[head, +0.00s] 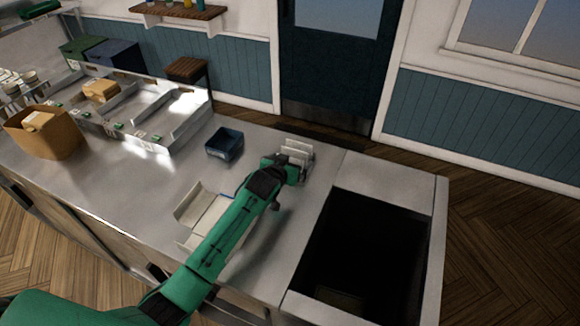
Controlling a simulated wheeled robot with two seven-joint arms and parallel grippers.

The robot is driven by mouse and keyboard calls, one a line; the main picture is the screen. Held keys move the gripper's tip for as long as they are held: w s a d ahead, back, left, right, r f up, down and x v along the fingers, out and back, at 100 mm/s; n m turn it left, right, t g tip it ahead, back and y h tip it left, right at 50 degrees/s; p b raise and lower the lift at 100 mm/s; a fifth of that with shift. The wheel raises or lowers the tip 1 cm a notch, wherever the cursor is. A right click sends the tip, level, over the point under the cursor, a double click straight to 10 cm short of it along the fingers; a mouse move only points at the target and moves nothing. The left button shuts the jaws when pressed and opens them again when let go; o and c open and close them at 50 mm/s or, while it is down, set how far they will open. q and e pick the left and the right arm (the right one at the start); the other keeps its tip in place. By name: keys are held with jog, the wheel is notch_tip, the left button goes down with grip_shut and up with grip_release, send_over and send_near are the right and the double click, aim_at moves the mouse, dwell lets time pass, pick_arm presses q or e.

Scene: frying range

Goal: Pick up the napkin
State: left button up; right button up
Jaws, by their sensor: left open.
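A small white holder with upright white sheets, which look like napkins (298,147), stands near the back edge of the metal counter. My left arm reaches up to it from the lower left. My left gripper (293,163) is open at the front left side of the napkins, very close to them. I cannot tell whether its fingers touch them or go around one. The gripper hides the lower left part of the holder. My right gripper is not in view.
A dark blue bin (224,144) stands left of the gripper. A pale open tray (199,208) lies partly under my arm. A brown paper bag (45,135) and sectioned metal trays (150,112) are at left. A deep dark opening (365,250) lies at right.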

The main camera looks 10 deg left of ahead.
pick_arm(q)
jog(key=c, duration=0.8)
jog(key=shift+c, duration=0.2)
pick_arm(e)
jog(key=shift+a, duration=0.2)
pick_arm(q)
jog(key=shift+r, duration=0.1)
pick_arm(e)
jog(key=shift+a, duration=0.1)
